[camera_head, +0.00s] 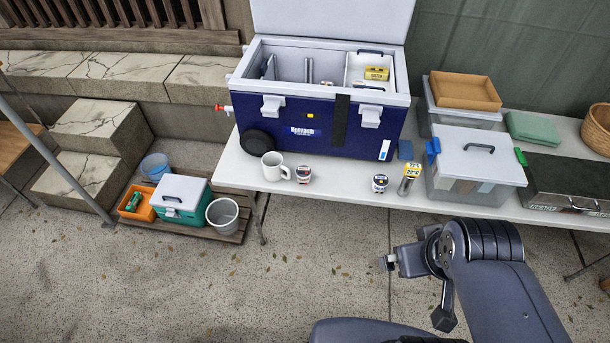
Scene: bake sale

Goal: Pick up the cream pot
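Two small jars stand at the front edge of the white table (340,192). One is a small white jar with a dark lid (303,174), just right of a white mug. The other is a small jar with a dark band and pale top (380,183), left of a yellow-topped canister. Their labels are too small to read, so I cannot tell which is the cream pot. The end of my arm, with my gripper (388,263), is over the paving in front of the table, apart from both jars. Its fingers are too small and turned to judge.
A blue cooler (290,123) with its lid up stands behind the jars. The white mug (274,167), yellow-topped canister (409,178) and clear box (470,190) flank them. Crates and buckets (222,215) sit low at left. The paving before the table is clear.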

